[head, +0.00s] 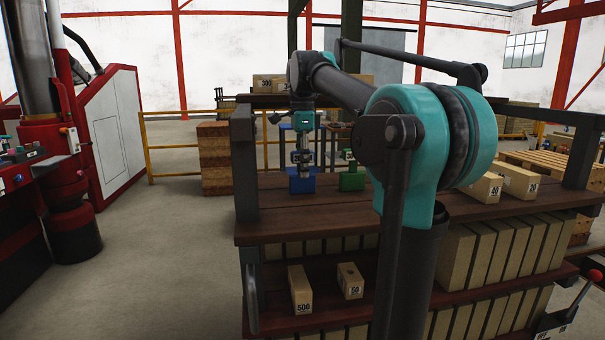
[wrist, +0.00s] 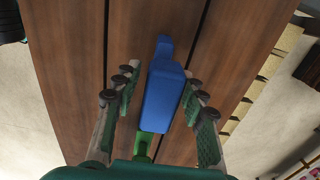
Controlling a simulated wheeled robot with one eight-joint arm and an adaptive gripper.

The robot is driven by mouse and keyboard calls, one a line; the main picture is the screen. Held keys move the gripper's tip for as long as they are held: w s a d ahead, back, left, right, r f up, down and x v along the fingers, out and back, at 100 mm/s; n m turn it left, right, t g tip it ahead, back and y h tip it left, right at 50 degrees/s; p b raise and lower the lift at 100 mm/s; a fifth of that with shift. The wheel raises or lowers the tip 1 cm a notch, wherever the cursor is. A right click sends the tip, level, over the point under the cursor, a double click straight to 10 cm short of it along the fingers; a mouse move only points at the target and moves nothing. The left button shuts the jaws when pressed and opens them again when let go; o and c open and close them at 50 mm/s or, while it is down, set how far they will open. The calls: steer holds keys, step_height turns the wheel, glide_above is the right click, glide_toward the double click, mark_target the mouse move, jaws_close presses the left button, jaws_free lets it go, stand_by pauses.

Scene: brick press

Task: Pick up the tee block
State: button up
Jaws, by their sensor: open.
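A blue block (head: 301,184) stands on the dark wooden bench top, below my gripper (head: 301,162) in the head view. In the wrist view the blue block (wrist: 164,97) lies between the two spread fingers of my gripper (wrist: 160,80), with a narrower part at its far end. The fingers are open, with a gap on each side of it. A green block (head: 352,178) with a wide base and narrow upper part stands to the right. Part of a green block (wrist: 142,145) also shows at the bottom of the wrist view. I cannot tell which block is the tee block.
Pale bricks (head: 487,188) lie on the right of the bench top (head: 310,222). More bricks (head: 300,290) lie on the shelf below. A dark post (head: 244,165) rises at the bench's left edge. A red machine (head: 75,150) stands at the left, with free floor between.

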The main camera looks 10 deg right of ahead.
steer(key=shift+f, duration=1.55)
steer(key=shift+c, duration=0.2)
jaws_close()
